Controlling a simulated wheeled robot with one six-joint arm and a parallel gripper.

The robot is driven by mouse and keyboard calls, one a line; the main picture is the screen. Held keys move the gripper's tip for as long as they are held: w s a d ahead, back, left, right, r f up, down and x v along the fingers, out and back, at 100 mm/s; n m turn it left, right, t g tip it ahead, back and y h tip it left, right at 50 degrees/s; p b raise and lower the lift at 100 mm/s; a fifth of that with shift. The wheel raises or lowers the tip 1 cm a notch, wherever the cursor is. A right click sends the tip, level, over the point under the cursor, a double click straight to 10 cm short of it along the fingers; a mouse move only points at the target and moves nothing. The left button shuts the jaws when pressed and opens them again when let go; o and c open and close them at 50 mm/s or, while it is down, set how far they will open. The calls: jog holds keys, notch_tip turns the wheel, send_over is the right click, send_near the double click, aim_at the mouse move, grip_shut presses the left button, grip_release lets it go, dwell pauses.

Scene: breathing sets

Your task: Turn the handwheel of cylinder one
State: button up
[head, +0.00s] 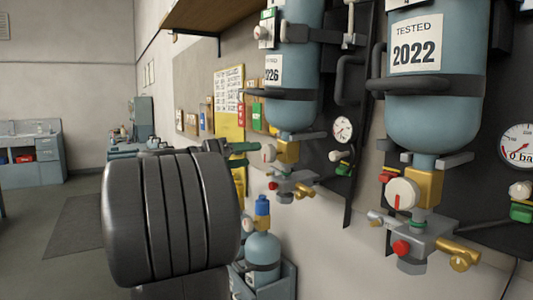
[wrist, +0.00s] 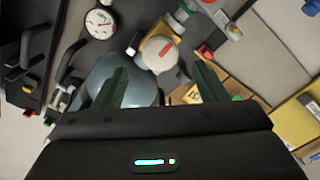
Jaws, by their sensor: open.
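A white round handwheel with a red mark (wrist: 158,54) sits on a brass valve under a blue-grey cylinder (wrist: 125,75) in the wrist view. My gripper (wrist: 158,70) is open, its two dark green fingers on either side of the handwheel's line and apart from each other. In the head view my gripper (head: 243,150) points at the handwheel (head: 268,153) of the farther cylinder (head: 292,70), labelled partly "026". My dark arm hides much of the gripper. Contact with the wheel cannot be told. No cylinder number one is readable.
A nearer cylinder labelled 2022 (head: 432,100) has its own white handwheel (head: 403,194) and brass fittings to the right. A small blue cylinder (head: 263,252) stands below in a grey holder. Gauges (head: 342,129) sit on the dark panel. Open floor lies left.

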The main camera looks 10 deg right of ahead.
aim_at(265, 154)
jog(key=x, duration=0.7)
jog(key=shift+p, duration=0.3)
jog(key=shift+s, duration=0.1)
jog(key=c, duration=1)
jog(key=shift+n, duration=0.4)
jog(key=n+p, duration=0.1)
jog(key=n, duration=0.4)
jog(key=shift+n, duration=0.3)
jog(key=n+p, duration=0.2)
jog(key=n, duration=0.3)
jog(key=shift+a+f, duration=0.1)
jog(key=shift+n, duration=0.4)
